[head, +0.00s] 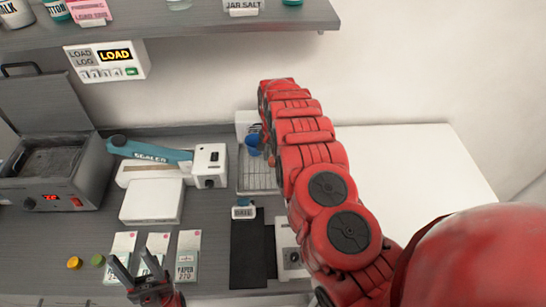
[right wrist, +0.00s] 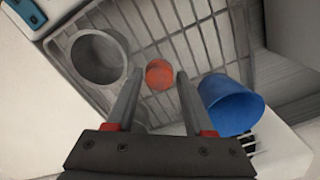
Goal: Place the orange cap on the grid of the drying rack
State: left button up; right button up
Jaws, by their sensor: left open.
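The orange cap (right wrist: 159,74) shows in the right wrist view, over the wire grid of the drying rack (right wrist: 200,35). It looks to lie on the grid. My right gripper (right wrist: 159,76) is open, with one fingertip on each side of the cap and a small gap on both sides. In the head view the rack (head: 258,191) stands on the counter, partly hidden by my right arm, which also hides the right gripper. My left gripper (head: 133,260) is open and empty, low over the counter's front left.
On the rack, a grey cup (right wrist: 97,57) is left of the cap and a blue cup (right wrist: 230,103) right of it. A yellow cap (head: 74,263) and a green cap (head: 97,260) lie near my left gripper. The sealer (head: 150,201) stands left of the rack.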

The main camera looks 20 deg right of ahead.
aim_at(273, 160)
jog(key=shift+r, duration=0.1)
jog(key=shift+r, duration=0.45)
notch_tip(273, 160, up, 4)
jog(key=shift+r+b, duration=0.1)
jog(key=shift+b, duration=1)
jog(key=shift+r+p, duration=0.5)
jog(key=shift+r, duration=0.3)
jog(key=shift+s+r, duration=0.1)
jog(key=shift+r, duration=0.5)
jog(key=shift+f, duration=0.1)
